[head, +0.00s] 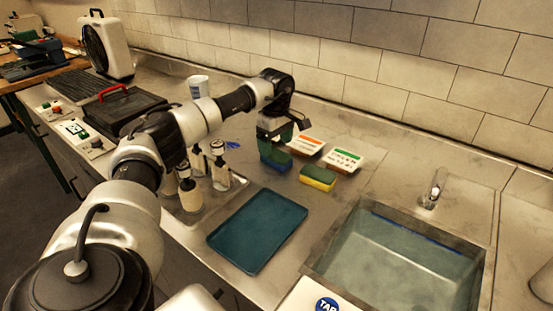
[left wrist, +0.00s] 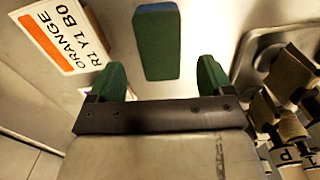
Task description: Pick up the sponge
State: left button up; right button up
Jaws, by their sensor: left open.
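A blue sponge with a green face (head: 276,162) lies on the counter, partly hidden by my left gripper in the head view. It also shows in the left wrist view (left wrist: 157,45), ahead of the fingertips and lined up with the gap between them. My left gripper (head: 277,143) is open above this sponge; its two green fingertips (left wrist: 160,78) stand apart with nothing between them. A second sponge, yellow with a green top (head: 318,178), lies to the right of it. My right gripper is not in view.
Two label cards, one orange-striped (head: 306,145) and one green-striped (head: 343,159), stand behind the sponges. A teal tray (head: 257,232) lies in front. A sink (head: 400,262) is at right. Several bottles (head: 219,165) stand to the left of the sponges.

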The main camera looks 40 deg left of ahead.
aim_at(277, 154)
pick_arm(q)
notch_tip(277, 154, down, 4)
jog(key=shift+d+f, duration=0.1)
jog(key=shift+f, duration=0.1)
jog(key=shift+c, duration=0.3)
jog(key=c, duration=0.9)
